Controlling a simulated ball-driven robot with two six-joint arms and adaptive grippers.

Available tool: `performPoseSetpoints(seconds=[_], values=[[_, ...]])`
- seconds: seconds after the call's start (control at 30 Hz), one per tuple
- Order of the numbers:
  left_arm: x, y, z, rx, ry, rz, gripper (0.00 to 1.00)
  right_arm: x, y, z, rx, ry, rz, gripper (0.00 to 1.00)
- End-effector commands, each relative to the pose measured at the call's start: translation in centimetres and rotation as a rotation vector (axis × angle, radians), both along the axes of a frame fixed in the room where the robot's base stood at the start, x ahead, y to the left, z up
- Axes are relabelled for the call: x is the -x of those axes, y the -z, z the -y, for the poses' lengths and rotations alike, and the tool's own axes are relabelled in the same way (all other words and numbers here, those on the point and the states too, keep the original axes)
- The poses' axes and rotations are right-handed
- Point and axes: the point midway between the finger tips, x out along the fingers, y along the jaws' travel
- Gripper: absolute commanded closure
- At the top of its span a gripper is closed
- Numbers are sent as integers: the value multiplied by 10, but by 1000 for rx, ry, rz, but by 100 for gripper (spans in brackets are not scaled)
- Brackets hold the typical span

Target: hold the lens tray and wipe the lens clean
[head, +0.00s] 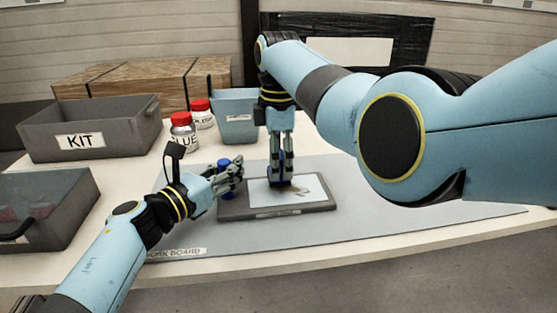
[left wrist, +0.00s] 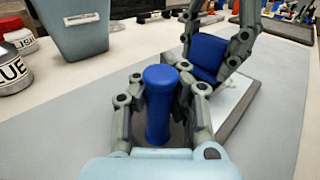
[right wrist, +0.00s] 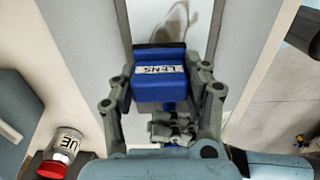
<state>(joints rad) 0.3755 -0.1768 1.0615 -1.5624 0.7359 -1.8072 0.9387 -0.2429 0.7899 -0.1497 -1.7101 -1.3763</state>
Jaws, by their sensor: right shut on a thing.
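The lens tray (head: 325,207) is a flat dark-framed tray on the work board with a pale lens panel (head: 313,187) in it. A dark smear (head: 297,190) shows on the lens. A blue upright post (left wrist: 158,105) stands at the tray's left end. My left gripper (head: 233,172) has its fingers on either side of this post, apart from each other and not clearly pressing on it. My right gripper (head: 281,178) points down and is shut on a blue block marked LENS (right wrist: 158,78), low over the lens; contact with the lens cannot be told.
A grey case (head: 40,210) is at the left. The grey work board (head: 400,220) is clear to the right of the tray.

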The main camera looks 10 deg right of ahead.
Motion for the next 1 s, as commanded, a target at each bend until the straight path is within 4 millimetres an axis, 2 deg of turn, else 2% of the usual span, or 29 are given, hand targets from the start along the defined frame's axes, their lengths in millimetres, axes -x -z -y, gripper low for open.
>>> performPoseSetpoints(seconds=[0.17,0.8,1.0], values=[[0,0,0,1,0,-1,100,0,0,6,0,1,1,77],[0,0,0,1,0,-1,100,1,0,56,1,1,0,77],[0,0,0,1,0,-1,100,1,0,65,0,0,1,77]])
